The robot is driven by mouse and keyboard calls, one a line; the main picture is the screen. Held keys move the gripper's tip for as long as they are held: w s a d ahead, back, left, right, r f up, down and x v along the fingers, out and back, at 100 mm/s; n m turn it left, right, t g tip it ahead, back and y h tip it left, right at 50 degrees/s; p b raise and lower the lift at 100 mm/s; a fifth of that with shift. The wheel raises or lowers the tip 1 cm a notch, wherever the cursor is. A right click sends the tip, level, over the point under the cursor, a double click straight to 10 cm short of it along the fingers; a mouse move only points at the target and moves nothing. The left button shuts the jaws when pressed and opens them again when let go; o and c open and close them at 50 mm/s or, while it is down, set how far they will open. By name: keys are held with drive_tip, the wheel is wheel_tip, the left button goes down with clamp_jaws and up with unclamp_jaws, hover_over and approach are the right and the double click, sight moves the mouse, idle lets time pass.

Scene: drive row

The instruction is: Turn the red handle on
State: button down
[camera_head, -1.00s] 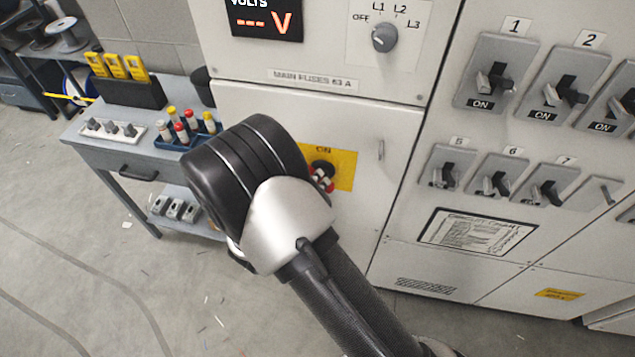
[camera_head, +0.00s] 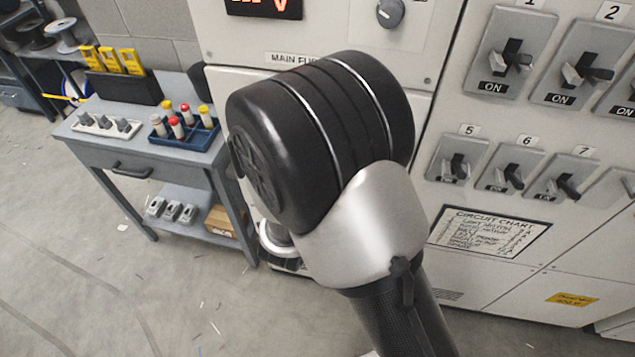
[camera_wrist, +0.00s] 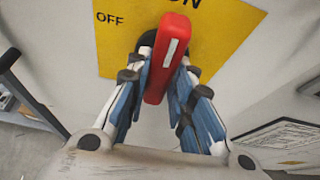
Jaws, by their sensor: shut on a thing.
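The red handle (camera_wrist: 165,62) with a white stripe is in the middle of the wrist view, on a yellow plate (camera_wrist: 225,45). It stands nearly upright, its top leaning slightly right, towards the partly cut-off "ON" label at the upper edge. The "OFF" label (camera_wrist: 110,19) is at its left. My gripper (camera_wrist: 162,72) is shut on the handle, with one blue-padded finger on each side. In the head view my arm hides the handle, the plate and my fingers.
The grey cabinet front carries several black switches marked ON, such as switch 1 (camera_head: 512,58), and a selector knob (camera_head: 390,12). A grey workbench (camera_head: 110,150) with a blue tray (camera_head: 185,138) stands left of my arm. The floor at the left is mostly clear.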

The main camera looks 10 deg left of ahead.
drive_tip(key=shift+w+r+m+b, duration=0.1)
drive_tip(key=shift+m+b, duration=0.2)
idle(0.4)
drive_tip(key=c, duration=1.4)
unclamp_jaws()
drive_tip(key=v, duration=1.2)
drive_tip(key=shift+d, duration=0.25)
